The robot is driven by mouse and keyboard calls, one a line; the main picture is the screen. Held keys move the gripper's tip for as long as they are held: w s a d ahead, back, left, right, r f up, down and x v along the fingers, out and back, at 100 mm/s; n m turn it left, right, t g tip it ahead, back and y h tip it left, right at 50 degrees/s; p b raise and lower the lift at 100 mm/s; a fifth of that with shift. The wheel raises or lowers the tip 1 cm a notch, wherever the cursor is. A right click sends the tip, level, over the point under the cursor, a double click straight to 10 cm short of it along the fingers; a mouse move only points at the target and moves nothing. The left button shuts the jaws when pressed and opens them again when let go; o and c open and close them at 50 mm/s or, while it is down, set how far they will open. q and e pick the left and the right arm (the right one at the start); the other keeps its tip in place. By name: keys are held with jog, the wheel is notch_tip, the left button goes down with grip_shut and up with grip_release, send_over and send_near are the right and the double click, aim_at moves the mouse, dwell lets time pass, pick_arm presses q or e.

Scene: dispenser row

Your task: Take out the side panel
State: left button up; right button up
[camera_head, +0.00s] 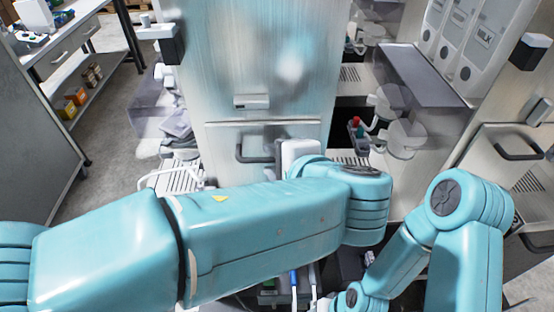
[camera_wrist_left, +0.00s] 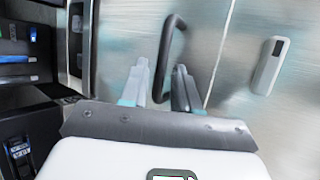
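The side panel (camera_head: 222,150) is the brushed metal lower face of the middle cabinet, below a horizontal seam. Its dark bar handle (camera_head: 255,154) sits near its top. In the left wrist view the panel (camera_wrist_left: 118,40) fills the upper middle, with the handle (camera_wrist_left: 170,55) running upright. My left gripper (camera_wrist_left: 160,67) is open. Its two fingers point at the panel near the handle; the right finger overlaps the handle's lower end in the picture. I cannot tell whether they touch. In the head view my left arm hides the fingertips and the panel's lower part. My right gripper is out of view.
A grey latch (camera_head: 252,101) sits above the seam; it also shows in the left wrist view (camera_wrist_left: 269,66). Dispensers with clear round parts (camera_head: 404,132) stand to the right. A drip grille (camera_head: 184,178) lies left of the panel. A shelf bench (camera_head: 75,45) stands far left.

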pick_arm(q)
jog(key=shift+s, duration=0.1)
grip_shut()
jog(key=shift+r, duration=0.1)
jog(key=shift+r, duration=0.1)
jog(key=shift+r+p, duration=1.15)
jog(key=shift+r, duration=0.4)
